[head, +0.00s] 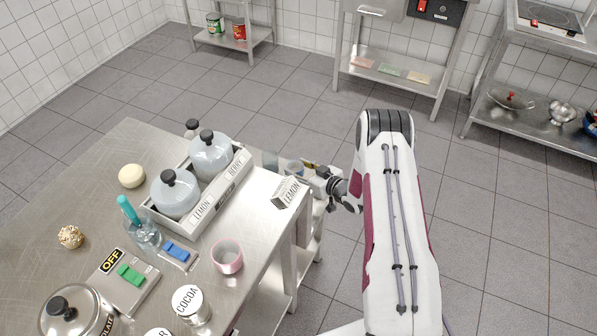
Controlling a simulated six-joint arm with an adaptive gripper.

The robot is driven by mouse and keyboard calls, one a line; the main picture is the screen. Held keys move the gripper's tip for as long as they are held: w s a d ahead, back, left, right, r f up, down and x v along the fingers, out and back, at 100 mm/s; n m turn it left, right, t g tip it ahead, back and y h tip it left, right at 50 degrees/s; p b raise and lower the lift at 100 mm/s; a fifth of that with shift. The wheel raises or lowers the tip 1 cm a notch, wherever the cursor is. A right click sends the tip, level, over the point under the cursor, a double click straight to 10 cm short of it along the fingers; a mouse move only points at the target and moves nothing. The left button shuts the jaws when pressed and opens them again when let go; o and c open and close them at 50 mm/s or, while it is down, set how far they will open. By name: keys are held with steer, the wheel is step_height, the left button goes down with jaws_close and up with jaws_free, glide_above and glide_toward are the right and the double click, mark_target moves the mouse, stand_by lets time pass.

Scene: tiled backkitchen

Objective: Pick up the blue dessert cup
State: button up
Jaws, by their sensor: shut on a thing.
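The blue dessert cup (294,167) is a small bluish glass cup near the far right corner of the steel table (250,283). My gripper (306,169) reaches it from the right and is shut on it. The fingers are small in this view, and their exact contact with the cup is hard to see. I cannot tell whether the cup touches the table.
A tray (222,191) with grey domed jars lies to the left. A pink cup (227,257) stands nearer the front.

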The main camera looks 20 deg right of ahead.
step_height(320, 180, up, 8)
stand_by(0.5)
